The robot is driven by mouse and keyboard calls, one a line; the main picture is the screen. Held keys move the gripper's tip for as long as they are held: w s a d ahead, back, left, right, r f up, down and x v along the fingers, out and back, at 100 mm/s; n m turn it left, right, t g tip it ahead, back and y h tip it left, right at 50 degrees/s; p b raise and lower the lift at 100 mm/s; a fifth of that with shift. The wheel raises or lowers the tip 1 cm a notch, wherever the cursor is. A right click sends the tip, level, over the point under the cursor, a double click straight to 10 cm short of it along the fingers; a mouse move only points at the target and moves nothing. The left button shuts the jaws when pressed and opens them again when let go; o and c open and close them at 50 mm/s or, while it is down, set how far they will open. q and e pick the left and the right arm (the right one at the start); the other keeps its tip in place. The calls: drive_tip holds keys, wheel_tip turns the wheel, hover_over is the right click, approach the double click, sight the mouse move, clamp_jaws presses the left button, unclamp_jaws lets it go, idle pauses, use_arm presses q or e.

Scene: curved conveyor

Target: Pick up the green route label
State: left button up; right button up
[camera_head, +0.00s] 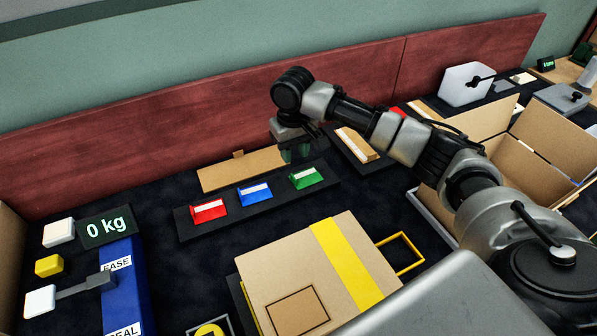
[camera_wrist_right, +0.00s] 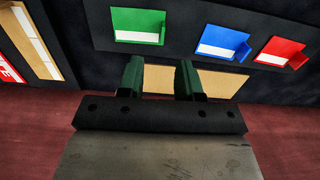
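The green route label (camera_head: 305,178) lies in the dark label tray (camera_head: 262,201), at the right end of a row with a blue label (camera_head: 255,193) and a red label (camera_head: 209,211). The green label also shows in the right wrist view (camera_wrist_right: 138,26), ahead of the fingers. My right gripper (camera_head: 297,152) is above and behind the tray, close to the green label but apart from it. In the right wrist view its two fingers (camera_wrist_right: 161,80) stand apart with nothing between them. My left gripper is not in view.
A flat cardboard piece (camera_head: 240,170) lies behind the tray, under my right gripper. A closed carton with yellow tape (camera_head: 318,270) stands in front. An open carton (camera_head: 540,150) is at right. A scale display (camera_head: 106,226) and blue box (camera_head: 127,290) are at left.

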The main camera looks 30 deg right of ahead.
sight(306, 175)
drive_tip(key=shift+s+f, duration=0.2)
drive_tip(key=shift+f, duration=1)
wheel_tip(306, 175, down, 6)
drive_tip(key=shift+w+a+r, duration=0.1)
drive_tip(key=shift+w+a, duration=0.05)
clamp_jaws()
